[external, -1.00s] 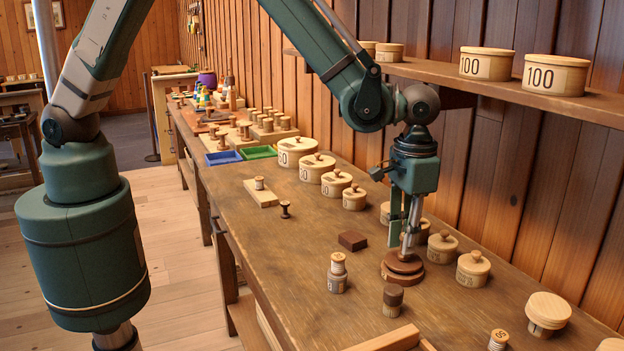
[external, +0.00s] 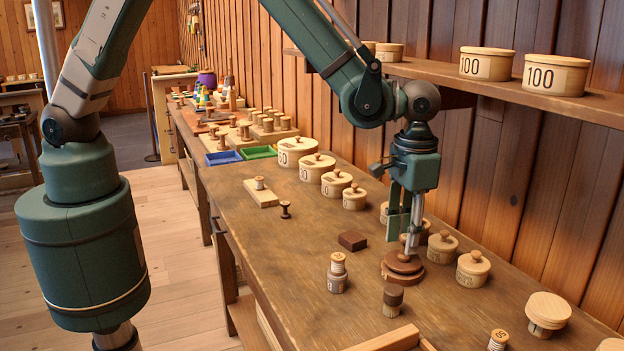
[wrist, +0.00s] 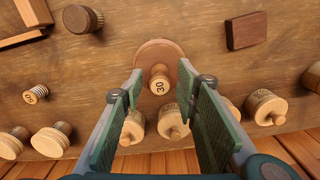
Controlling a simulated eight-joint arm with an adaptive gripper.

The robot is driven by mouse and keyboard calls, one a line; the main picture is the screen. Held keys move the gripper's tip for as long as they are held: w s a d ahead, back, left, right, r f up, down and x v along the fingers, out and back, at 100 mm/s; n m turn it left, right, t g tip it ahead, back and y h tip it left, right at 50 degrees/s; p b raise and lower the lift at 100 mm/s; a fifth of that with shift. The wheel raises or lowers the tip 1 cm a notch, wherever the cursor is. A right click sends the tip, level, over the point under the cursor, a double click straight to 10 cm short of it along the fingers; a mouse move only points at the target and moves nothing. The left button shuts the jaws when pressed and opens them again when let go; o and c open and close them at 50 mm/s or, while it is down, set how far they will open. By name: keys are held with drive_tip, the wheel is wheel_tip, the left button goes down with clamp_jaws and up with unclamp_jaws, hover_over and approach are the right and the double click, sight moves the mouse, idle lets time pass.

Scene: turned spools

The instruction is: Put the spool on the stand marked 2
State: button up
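My gripper (external: 411,246) points straight down over a round, stepped brown base (external: 403,268). That spool stands upright on the round brown base (wrist: 160,48), with a gap to each finger. In the external view the fingers largely hide it. Another pale spool (external: 337,265) stands upright on a labelled stand (external: 337,284); I cannot read its number for sure. No mark 2 is clearly readable.
A brown block (external: 352,241), a dark-topped cylinder (external: 392,300) and a small labelled spool (external: 498,340) stand nearby. Several lidded round boxes (external: 473,268) line the wall side. A shelf (external: 450,75) overhangs the back.

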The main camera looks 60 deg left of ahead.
sight(404, 235)
wheel_tip(404, 235, up, 11)
drive_tip(key=shift+r, duration=0.15)
idle(0.4)
idle(0.4)
drive_tip(key=s+a+r+n+t+h, duration=0.15)
drive_tip(key=s+a+r, duration=0.25)
drive_tip(key=a+r, duration=0.6)
drive_tip(key=s+a+r+m+t+y, duration=0.1)
drive_tip(key=s+a+r+t, duration=0.15)
drive_tip(key=a+r, duration=0.75)
drive_tip(key=s+a+f+n+t, duration=0.1)
drive_tip(key=s+a, duration=0.8)
drive_tip(key=a, duration=0.3)
drive_tip(key=s+a+f+t, duration=0.1)
drive_tip(key=s+a+t, duration=0.1)
drive_tip(key=s+a, duration=0.8)
drive_tip(key=shift+s+a+f+n, duration=0.3)
drive_tip(key=shift+a+f+n, duration=0.05)
drive_tip(key=shift+a, duration=0.65)
